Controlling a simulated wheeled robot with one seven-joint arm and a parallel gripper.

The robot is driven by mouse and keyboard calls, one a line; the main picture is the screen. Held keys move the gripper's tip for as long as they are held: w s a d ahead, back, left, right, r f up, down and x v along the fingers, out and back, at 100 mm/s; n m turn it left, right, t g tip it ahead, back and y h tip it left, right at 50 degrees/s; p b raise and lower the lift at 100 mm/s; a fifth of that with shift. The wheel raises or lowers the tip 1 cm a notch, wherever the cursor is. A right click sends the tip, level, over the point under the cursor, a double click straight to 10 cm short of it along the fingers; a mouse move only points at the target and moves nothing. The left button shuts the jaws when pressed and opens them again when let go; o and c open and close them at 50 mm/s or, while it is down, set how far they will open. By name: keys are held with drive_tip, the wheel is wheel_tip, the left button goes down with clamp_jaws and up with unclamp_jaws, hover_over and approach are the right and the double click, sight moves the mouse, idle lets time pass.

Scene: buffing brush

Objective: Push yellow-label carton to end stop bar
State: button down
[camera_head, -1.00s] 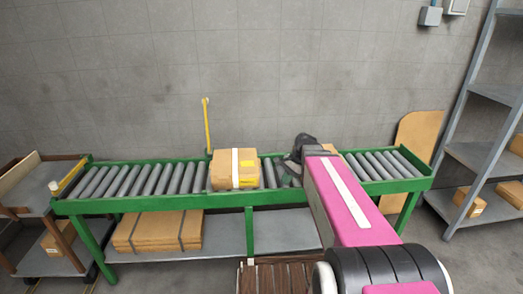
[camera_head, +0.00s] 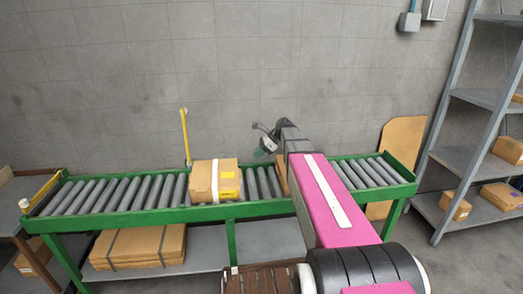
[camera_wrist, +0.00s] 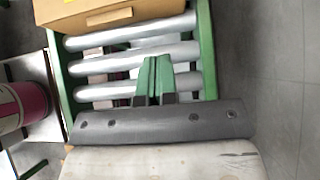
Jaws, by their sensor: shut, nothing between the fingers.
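The yellow-label carton (camera_head: 214,181) is a brown box with a white tape strip and a yellow label. It sits upright on the roller conveyor, left of my gripper. A yellow bar (camera_head: 42,195), which looks like the end stop bar, crosses the conveyor's left end, well apart from the carton. My gripper (camera_head: 262,140) is above the rollers, right of the carton and towards the wall, with no visible contact. In the wrist view its green-tipped fingers (camera_wrist: 154,78) are shut and empty over the rollers. A carton (camera_wrist: 108,14) with a bit of yellow shows at the top there.
The green-framed conveyor (camera_head: 265,208) has bare rollers between the carton and the left bar. A yellow post (camera_head: 185,138) stands on the far rail behind the carton. Another carton (camera_head: 282,175) is mostly hidden behind my arm. A grey shelf rack (camera_head: 463,160) stands right.

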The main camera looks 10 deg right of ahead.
drive_tip(key=x, duration=0.5)
drive_tip(key=shift+f, duration=0.1)
drive_tip(key=shift+a, duration=1.95)
drive_tip(key=a, duration=6.4)
drive_tip(key=shift+s+a, duration=0.1)
drive_tip(key=shift+a, duration=0.05)
